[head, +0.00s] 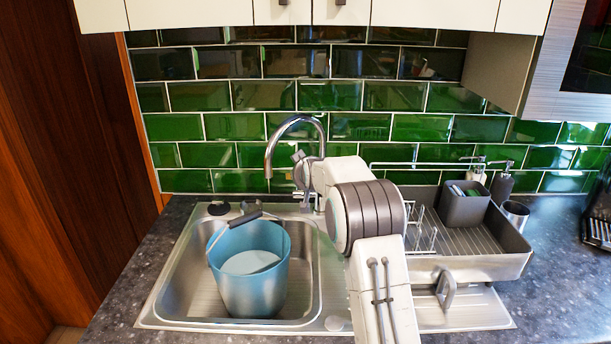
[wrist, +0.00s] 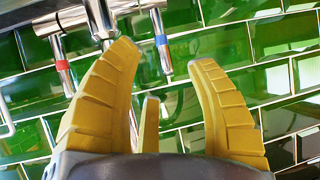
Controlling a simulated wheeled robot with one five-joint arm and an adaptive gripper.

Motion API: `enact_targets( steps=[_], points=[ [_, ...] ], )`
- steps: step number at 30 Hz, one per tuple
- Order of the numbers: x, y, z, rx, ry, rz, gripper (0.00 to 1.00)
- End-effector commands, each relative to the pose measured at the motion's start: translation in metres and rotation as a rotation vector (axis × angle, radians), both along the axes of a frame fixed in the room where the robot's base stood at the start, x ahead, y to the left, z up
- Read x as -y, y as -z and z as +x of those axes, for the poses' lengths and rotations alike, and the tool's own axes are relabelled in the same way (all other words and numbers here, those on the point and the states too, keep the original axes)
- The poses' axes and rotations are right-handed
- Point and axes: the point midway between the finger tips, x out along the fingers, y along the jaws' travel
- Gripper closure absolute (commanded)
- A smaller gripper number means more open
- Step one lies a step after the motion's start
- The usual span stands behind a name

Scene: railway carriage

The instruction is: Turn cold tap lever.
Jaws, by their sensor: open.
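The chrome tap (head: 297,121) stands behind the sink, its spout curving over the bowl. My arm hides much of the tap's body in the head view. In the wrist view, the lever with a blue ring (wrist: 161,40), the cold tap lever, shows between the tips of my open gripper (wrist: 164,53), beyond the fingers. I cannot tell whether either finger touches it. The lever with a red ring (wrist: 62,66) is to the left, outside the fingers. My gripper is empty; in the head view it is mostly hidden behind my arm by the tap.
A blue bucket (head: 238,290) with a raised handle stands in the steel sink (head: 173,293). A grey dish rack (head: 490,266) with a caddy (head: 463,210) is to the right, near soap bottles (head: 502,183). Green tiles (head: 265,95) form the wall close behind the tap.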

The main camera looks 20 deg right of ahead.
Motion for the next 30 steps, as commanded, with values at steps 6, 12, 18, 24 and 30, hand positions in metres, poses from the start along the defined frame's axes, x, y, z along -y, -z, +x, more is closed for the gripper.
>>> enact_targets(
  steps=[6,12,18,24,30],
  points=[
    [-0.004,-0.011,-0.019,0.0,0.0,0.0,0.49],
    [-0.006,-0.016,-0.027,0.001,0.0,0.0,0.49],
    [-0.007,-0.017,-0.03,0.0,0.0,0.0,0.49],
    [-0.007,-0.017,-0.029,0.0,0.0,0.0,0.49],
    [-0.007,-0.017,-0.029,0.0,0.0,0.0,0.49]
  ],
)
